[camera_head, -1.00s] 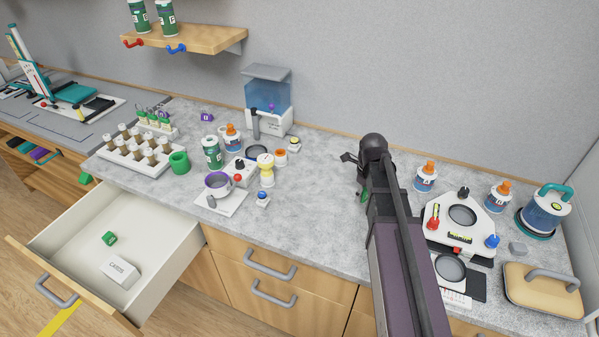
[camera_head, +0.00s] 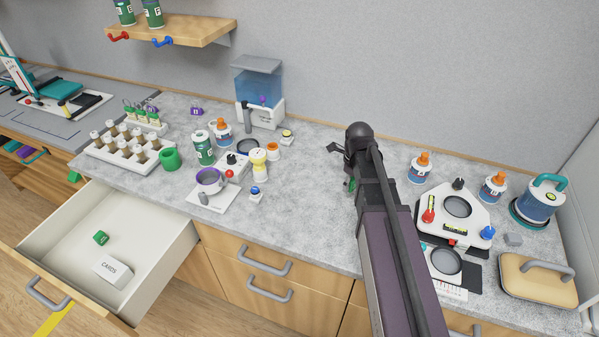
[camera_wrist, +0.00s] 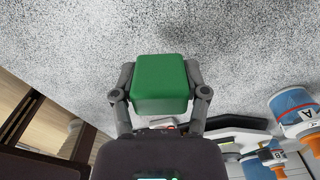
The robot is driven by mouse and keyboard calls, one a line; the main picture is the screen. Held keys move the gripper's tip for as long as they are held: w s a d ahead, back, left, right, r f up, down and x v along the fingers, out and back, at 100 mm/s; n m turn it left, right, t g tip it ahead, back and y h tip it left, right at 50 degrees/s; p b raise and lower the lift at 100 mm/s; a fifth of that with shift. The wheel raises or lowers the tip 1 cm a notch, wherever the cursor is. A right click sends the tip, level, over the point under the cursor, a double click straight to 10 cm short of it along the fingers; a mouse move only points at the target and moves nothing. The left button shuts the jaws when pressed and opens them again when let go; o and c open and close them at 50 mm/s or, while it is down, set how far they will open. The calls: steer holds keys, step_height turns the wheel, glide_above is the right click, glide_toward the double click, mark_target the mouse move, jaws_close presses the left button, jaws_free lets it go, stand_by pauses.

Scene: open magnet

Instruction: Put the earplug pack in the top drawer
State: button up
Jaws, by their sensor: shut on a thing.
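My gripper (camera_wrist: 160,85) is shut on a green box (camera_wrist: 161,82), a finger on each side of it. No label is readable on the face I see, so I cannot confirm it is the earplug pack. In the head view my arm hides most of the box; a sliver of green (camera_head: 350,185) shows beside my gripper (camera_head: 342,160), over the middle of the counter. The drawer (camera_head: 165,255) at the left is pulled open. Inside lie a small green box (camera_head: 101,238) and a white box marked CARDS (camera_head: 112,271).
Left of my gripper stand a purple-rimmed cup (camera_head: 209,177), a green bottle (camera_head: 203,149) and a vial rack (camera_head: 127,152). To the right are glue bottles (camera_head: 420,168) and a white instrument (camera_head: 460,215). A shelf (camera_head: 190,32) hangs at the back left.

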steer(key=s+a+n, duration=0.1)
steer(key=s+a, duration=0.1)
steer(key=a, duration=0.4)
steer(key=s+a+n, duration=0.1)
steer(key=s+a, duration=0.1)
steer(key=a, duration=0.5)
steer(key=s+a+n, duration=0.1)
steer(key=a+n, duration=0.1)
steer(key=a, duration=0.5)
steer(key=shift+s+a+r, duration=0.15)
steer(key=shift+s+a, duration=0.1)
steer(key=shift+s, duration=0.15)
steer(key=b, duration=0.1)
glide_above(304, 179)
steer(key=s, duration=0.1)
steer(key=shift+s+a+f, duration=0.1)
steer(key=shift+a+f, duration=0.15)
steer(key=shift+f, duration=0.4)
steer(key=shift+w+d, duration=0.15)
steer(key=shift+w, duration=0.3)
steer(key=shift+w+d+f+b, duration=0.1)
steer(key=shift+w+f+b, duration=0.15)
steer(key=shift+b, duration=0.05)
steer(key=shift+s+f+b, duration=0.1)
steer(key=shift+f+b, duration=1.5)
steer(key=shift+f, duration=0.2)
